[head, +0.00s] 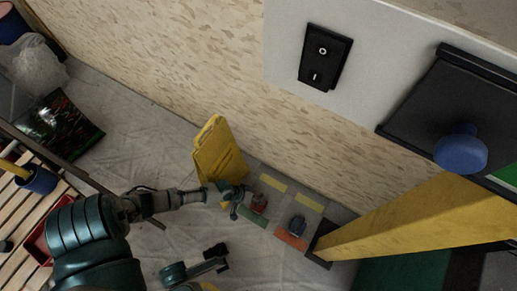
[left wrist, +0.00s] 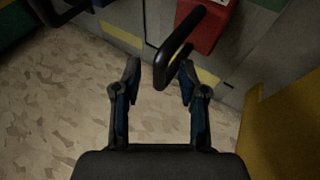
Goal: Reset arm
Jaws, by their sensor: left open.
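The task names no object. My left arm comes in from the left in the head view, and its left gripper (head: 232,195) hangs above the floor beside a yellow panel (head: 220,152). In the left wrist view the left gripper (left wrist: 160,75) has its two fingers well apart. A curved black handle (left wrist: 173,52) shows in line with the gap between the fingers. Whether it lies between them or beyond them I cannot tell. A teal and dark jointed part at the bottom of the head view looks like mine; the jaw state of my right gripper does not show.
A black rocker switch (head: 325,57) and a blue knob (head: 460,150) are on the wall side. A yellow beam (head: 420,220) stands at the right. A slatted bench (head: 18,215) with a blue cup (head: 37,180) is at the left. A red box (left wrist: 212,25) shows in the left wrist view.

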